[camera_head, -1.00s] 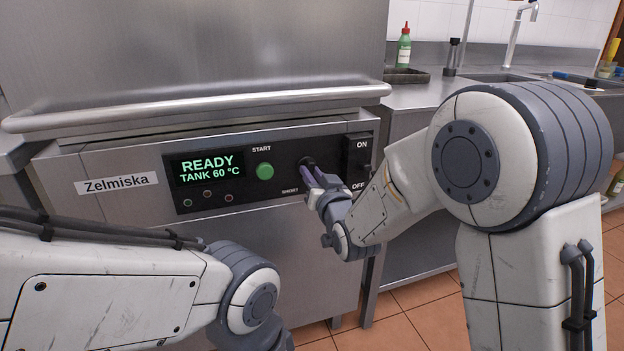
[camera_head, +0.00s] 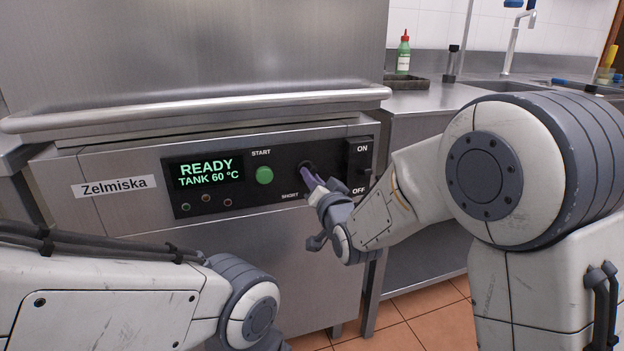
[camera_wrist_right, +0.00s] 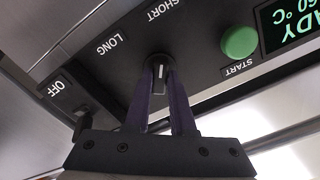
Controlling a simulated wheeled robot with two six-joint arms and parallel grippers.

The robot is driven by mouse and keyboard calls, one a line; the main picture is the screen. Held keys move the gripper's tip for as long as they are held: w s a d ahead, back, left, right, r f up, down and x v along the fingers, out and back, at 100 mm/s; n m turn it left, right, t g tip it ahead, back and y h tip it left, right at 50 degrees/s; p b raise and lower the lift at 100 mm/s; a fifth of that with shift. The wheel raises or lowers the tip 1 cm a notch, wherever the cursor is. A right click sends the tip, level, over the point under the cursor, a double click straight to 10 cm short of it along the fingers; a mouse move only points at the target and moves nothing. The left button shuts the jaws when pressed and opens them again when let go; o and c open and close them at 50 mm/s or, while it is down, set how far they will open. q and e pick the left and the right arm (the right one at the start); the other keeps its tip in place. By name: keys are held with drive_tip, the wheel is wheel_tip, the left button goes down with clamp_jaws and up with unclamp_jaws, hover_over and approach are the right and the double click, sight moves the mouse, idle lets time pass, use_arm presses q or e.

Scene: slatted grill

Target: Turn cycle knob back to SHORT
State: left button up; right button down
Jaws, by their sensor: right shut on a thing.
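The black cycle knob (camera_head: 305,166) is on the dark control panel (camera_head: 284,199), between the green START button (camera_head: 264,175) and the ON/OFF switch (camera_head: 358,165). My right gripper (camera_head: 311,178) is at the knob and partly covers it. In the right wrist view, the two fingers of my right gripper (camera_wrist_right: 162,82) are shut on the sides of the knob (camera_wrist_right: 159,76). A white line shows on the knob's face. The SHORT label (camera_wrist_right: 165,10) and the LONG label (camera_wrist_right: 112,44) are clear of the fingers. My left arm shows at lower left, but its gripper is not in view.
The display (camera_head: 207,172) reads READY, TANK 60 °C. A long metal handle bar (camera_head: 200,108) runs above the panel. A counter with a green bottle (camera_head: 403,55), a dark tray (camera_head: 406,80) and a sink is at the right.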

drive_tip(key=c, duration=0.8)
unclamp_jaws()
drive_tip(key=shift+o, duration=0.2)
drive_tip(key=v, duration=1)
drive_tip(key=shift+s, duration=0.25)
drive_tip(key=shift+d, duration=0.1)
